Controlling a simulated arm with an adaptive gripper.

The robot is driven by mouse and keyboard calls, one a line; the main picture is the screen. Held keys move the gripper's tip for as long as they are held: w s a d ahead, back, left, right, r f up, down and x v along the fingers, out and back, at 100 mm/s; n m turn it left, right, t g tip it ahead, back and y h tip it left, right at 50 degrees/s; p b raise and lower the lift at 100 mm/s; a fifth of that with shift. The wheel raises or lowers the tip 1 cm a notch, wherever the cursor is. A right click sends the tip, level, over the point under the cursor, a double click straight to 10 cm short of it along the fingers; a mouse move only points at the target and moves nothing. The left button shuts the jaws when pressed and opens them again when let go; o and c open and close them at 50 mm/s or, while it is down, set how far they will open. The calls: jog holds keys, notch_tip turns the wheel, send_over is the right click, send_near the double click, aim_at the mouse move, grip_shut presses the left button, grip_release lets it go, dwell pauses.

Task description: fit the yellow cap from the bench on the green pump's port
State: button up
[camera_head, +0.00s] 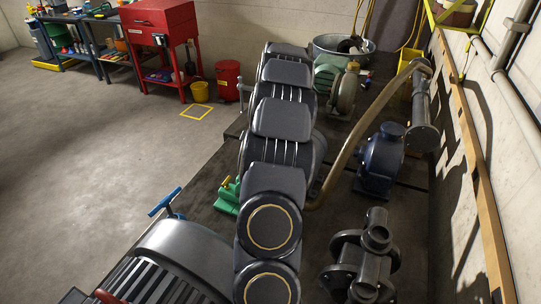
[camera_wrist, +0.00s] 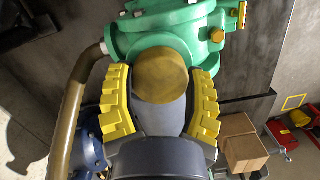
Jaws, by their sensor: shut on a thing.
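The yellow cap (camera_wrist: 161,77) shows in the wrist view as a round, dull yellow disc. My gripper (camera_wrist: 161,90), with stepped yellow finger pads, is shut on it from both sides. The green pump (camera_wrist: 170,32) is directly beyond the cap, with brass fittings at its upper right. The cap overlaps the pump's green body in the picture and hides what lies behind it; I cannot tell whether they touch or are apart. In the head view only a small part of the green pump (camera_head: 227,196) shows left of my arm, which hides the gripper and cap.
A brown hose (camera_wrist: 68,125) runs close to the left of the green pump. A dark blue pump (camera_head: 381,158) and a dark flanged fitting (camera_head: 362,262) stand to the right on the bench. Cardboard boxes (camera_wrist: 243,148) show at lower right. The floor at left is open.

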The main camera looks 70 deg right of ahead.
jog(key=shift+f, duration=0.2)
jog(key=o, duration=0.8)
jog(key=shift+o, duration=0.2)
jog(key=shift+r, duration=3)
jog(key=shift+r, duration=0.1)
